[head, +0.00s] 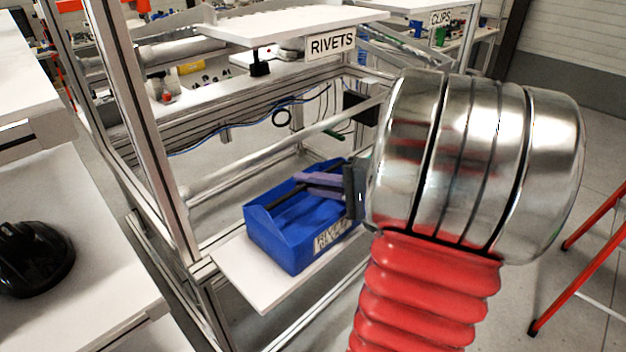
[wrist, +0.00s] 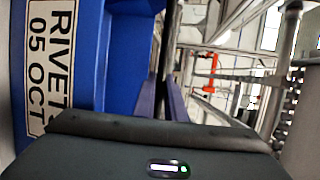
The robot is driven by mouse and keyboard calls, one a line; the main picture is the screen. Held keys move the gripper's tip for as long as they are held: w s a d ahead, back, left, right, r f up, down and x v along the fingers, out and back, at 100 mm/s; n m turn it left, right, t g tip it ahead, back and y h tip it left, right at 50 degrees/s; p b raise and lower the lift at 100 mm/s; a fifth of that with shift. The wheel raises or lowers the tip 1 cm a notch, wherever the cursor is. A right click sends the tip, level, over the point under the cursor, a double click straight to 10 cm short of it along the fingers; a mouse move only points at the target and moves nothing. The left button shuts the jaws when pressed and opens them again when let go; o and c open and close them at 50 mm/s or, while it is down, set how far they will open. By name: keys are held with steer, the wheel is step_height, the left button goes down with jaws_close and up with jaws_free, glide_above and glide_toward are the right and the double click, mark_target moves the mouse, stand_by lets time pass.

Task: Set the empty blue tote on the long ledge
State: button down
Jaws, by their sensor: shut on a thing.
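The blue tote (head: 283,232) is over a white ledge (head: 238,267) in the head view, roughly upright. I cannot tell whether its base touches the ledge. Its front bears a white label, which reads "RIVETS 05 OCT" in the wrist view, where the tote (wrist: 122,60) fills the left. My gripper (head: 312,184) reaches in from the right and is shut on the tote at its upper edge. The gripper's fingers (wrist: 160,92) also show in the wrist view. I see no parts in the tote, but the fingers hide some of its inside.
An aluminium frame post (head: 160,130) stands left of the tote. A white upper shelf (head: 285,22) with a "RIVETS" sign is above and behind. A black helmet shell (head: 32,258) lies on a white surface at left. Red stand legs (head: 590,225) are at right.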

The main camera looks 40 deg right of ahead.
steer(key=c, duration=1.8)
jaws_free()
steer(key=shift+f, duration=0.1)
steer(key=shift+s+d+r, duration=0.2)
steer(key=shift+s+r, duration=0.05)
steer(key=shift+s, duration=0.2)
steer(key=v, duration=1.1)
steer(key=shift+w, duration=0.1)
